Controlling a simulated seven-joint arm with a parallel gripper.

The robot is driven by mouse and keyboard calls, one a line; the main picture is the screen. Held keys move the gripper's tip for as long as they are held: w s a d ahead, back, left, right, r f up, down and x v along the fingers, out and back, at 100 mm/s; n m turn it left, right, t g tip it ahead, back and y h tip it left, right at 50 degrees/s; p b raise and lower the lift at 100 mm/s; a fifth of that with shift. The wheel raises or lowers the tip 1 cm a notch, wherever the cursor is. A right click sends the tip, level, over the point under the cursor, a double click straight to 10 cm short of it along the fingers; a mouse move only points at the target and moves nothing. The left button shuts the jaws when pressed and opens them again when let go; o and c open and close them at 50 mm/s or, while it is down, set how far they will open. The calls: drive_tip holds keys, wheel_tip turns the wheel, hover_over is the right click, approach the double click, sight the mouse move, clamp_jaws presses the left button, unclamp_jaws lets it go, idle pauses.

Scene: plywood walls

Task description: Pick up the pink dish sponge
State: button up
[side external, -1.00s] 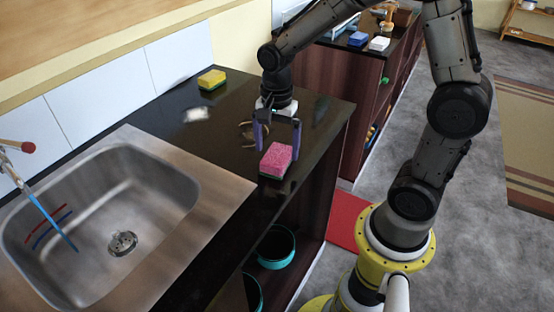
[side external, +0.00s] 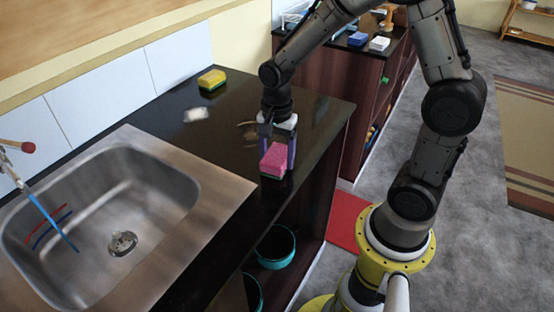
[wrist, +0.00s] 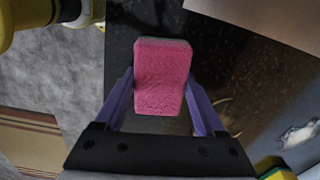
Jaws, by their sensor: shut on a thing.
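The pink dish sponge (side external: 274,159) is on the dark countertop (side external: 225,150), near its front edge and to the right of the sink. My gripper (side external: 277,160) is down at the sponge, with one purple finger on each side of it. In the wrist view the sponge (wrist: 162,78) sits between the two purple fingers of my gripper (wrist: 160,100), which are shut on its sides. The sponge's lower side is hidden, so I cannot tell whether it still touches the counter.
A yellow-green sponge (side external: 212,79) lies at the counter's back. A white patch (side external: 197,114) is on the counter. The steel sink (side external: 100,205) is at left. Blue (side external: 358,39) and white (side external: 379,43) sponges lie on another counter behind.

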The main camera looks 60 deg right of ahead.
sight(278, 154)
drive_tip(key=shift+r, duration=0.1)
drive_tip(key=shift+r, duration=0.5)
wheel_tip(278, 154, up, 2)
drive_tip(key=shift+r, duration=0.2)
drive_tip(key=s+a+r, duration=0.1)
drive_tip(key=s+r, duration=0.8)
drive_tip(key=s, duration=0.5)
drive_tip(key=shift+a+r, duration=0.15)
drive_tip(key=shift+r, duration=0.1)
drive_tip(key=o, duration=0.6)
drive_tip(key=c, duration=0.5)
